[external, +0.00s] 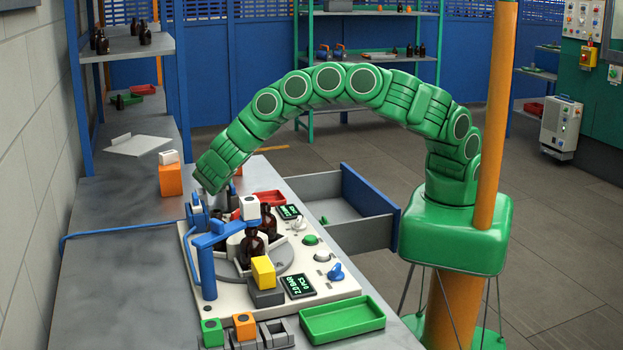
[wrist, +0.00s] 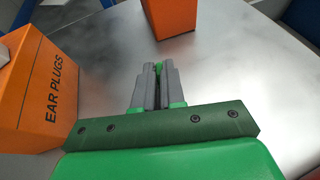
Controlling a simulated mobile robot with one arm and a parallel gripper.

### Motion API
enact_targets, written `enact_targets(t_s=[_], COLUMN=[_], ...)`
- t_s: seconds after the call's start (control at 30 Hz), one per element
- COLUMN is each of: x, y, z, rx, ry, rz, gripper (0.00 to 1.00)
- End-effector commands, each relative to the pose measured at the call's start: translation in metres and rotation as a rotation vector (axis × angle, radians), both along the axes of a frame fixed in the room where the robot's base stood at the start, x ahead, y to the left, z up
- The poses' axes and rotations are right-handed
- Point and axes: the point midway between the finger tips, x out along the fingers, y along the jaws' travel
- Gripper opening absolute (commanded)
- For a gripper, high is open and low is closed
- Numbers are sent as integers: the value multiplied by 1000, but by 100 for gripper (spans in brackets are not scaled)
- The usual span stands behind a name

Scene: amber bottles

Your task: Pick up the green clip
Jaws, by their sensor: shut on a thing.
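My gripper (wrist: 152,84) points away over the grey bench top in the wrist view. Its two grey fingers are close together, shut on a small green piece, the green clip (wrist: 159,68), which shows only as a sliver between the fingertips. Most of the clip is hidden by the fingers. In the external view the green arm reaches down behind the blue-armed bottle machine (external: 210,262); the fingertips and the clip cannot be made out there.
In the wrist view an orange ear plugs box (wrist: 42,85) stands close on the left and another orange box (wrist: 168,14) ahead. Amber bottles (external: 253,245) stand on the machine. An open drawer (external: 345,215) juts out right.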

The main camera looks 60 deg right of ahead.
Motion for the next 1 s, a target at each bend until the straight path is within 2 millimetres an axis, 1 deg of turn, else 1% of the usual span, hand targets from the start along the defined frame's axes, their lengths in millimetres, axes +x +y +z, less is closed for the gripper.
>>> enact_targets(t_s=[0.33,0.47,0.57,0.73,1.0], x=[0,0,0,-1,-18], y=[0,0,0,0,-2], z=[1,5,13,33,52], rx=[0,1,1,1,4], ry=[0,0,0,0,0], rz=[0,0,0,-1,1], gripper=[0,0,0,0,0])
